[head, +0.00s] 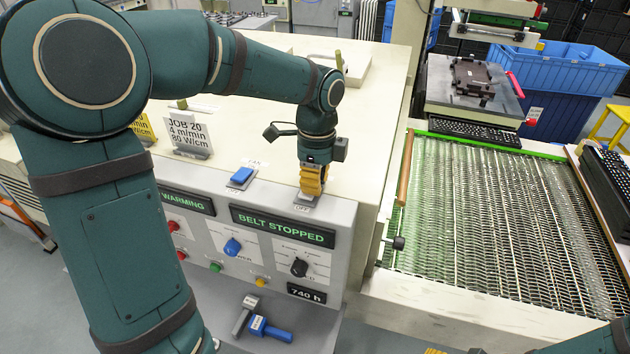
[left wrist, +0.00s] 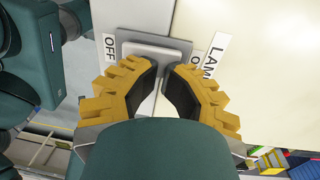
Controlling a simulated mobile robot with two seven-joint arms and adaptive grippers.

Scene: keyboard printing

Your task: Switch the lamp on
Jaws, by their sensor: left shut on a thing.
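The lamp switch (left wrist: 150,52) is a pale lever on a grey plate, between an OFF label (left wrist: 110,47) and a partly covered label; a LAMP label (left wrist: 214,56) lies beside it. In the head view the switch plate (head: 305,201) shows on the cabinet's top edge. My left gripper (head: 312,188) points down onto it. In the left wrist view its yellow, black-padded fingers (left wrist: 168,72) are shut on the switch, hiding part of it. At the head view's bottom edge, only a sliver of my right gripper (head: 436,351) shows.
A blue FAN switch (head: 241,177) is left of the lamp switch. The front panel reads WARMING and BELT STOPPED (head: 283,227), above knobs and buttons. A mesh belt (head: 480,230) lies right, with a dark keyboard (head: 475,131) at its far end. Blue-handled tools (head: 268,328) lie below the panel.

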